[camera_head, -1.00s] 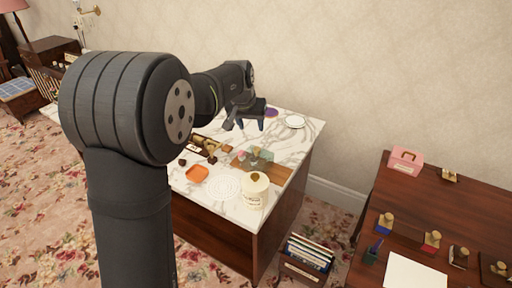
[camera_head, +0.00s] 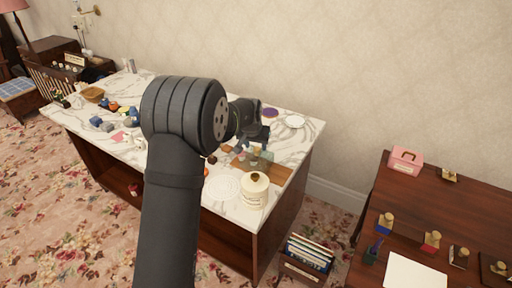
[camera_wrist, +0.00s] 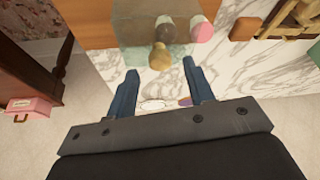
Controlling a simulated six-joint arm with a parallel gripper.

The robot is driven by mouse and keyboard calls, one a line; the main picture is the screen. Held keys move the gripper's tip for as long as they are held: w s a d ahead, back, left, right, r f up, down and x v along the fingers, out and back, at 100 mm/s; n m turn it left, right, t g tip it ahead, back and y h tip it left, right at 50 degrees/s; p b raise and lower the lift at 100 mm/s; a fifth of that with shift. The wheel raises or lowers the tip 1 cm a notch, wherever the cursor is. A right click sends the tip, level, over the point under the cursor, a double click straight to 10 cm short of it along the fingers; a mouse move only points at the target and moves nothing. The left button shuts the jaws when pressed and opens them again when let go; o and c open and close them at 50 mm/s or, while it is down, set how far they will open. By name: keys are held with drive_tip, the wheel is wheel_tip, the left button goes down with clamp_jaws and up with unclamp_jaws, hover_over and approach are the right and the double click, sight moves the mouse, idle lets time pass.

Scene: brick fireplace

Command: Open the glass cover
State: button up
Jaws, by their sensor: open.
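The glass cover (camera_head: 262,157) is a clear, greenish box on a wooden board on the marble counter, with small items showing through it. In the wrist view the glass cover (camera_wrist: 135,30) is at the top, with a round brass-coloured knob (camera_wrist: 160,58) on its near side. The cover looks shut. My gripper (camera_head: 258,140) is just above and behind the cover in the head view. In the wrist view my gripper (camera_wrist: 160,74) is open and empty, its fingertips just short of the knob, which lines up between them. I cannot tell the height gap.
A cream lidded jar (camera_head: 255,192) stands at the counter's front right. A white plate (camera_head: 293,121) and a purple disc (camera_head: 270,112) lie at the back. A pink-and-white item (camera_wrist: 201,28) shows by the cover. A white doily (camera_head: 224,186) lies in front.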

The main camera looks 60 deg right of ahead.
drive_tip(key=shift+x, duration=1.05)
clamp_jaws()
drive_tip(key=s, duration=0.7)
drive_tip(key=shift+s, duration=0.25)
unclamp_jaws()
